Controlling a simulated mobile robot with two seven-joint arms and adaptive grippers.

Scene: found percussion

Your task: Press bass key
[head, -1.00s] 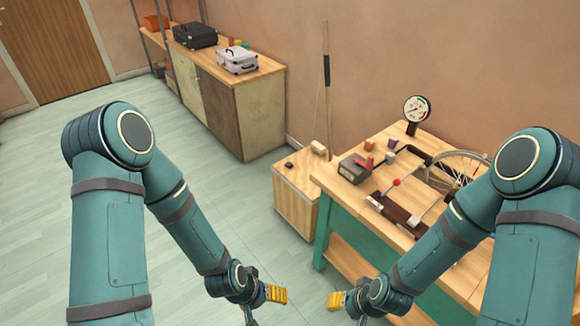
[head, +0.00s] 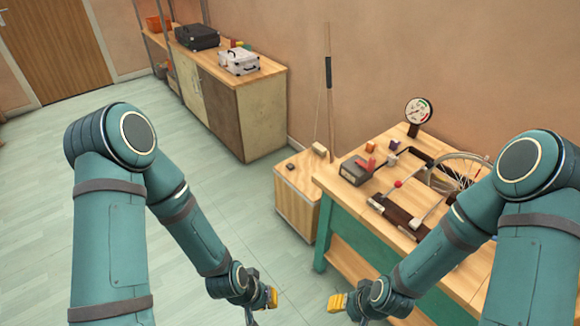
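I cannot tell which part is the bass key. On the green-legged wooden workbench (head: 340,207) at the right are a grey box (head: 354,171) with a red part, a lever with a red ball (head: 398,184) and a dark brown bar (head: 396,212). My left gripper (head: 266,303) is low in the middle, over the floor, left of the bench and apart from it. Its yellow part shows, but its fingertips are unclear. My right gripper (head: 340,303) is low, near the bench's front, with a yellow part facing left. Neither visibly holds anything.
A spoked wheel (head: 462,176) and a round gauge (head: 418,111) stand on the bench. A low wooden box (head: 297,196) stands left of it. A cabinet (head: 247,115) at the back carries a black case (head: 197,37) and a silver case (head: 239,61). The floor at left is clear.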

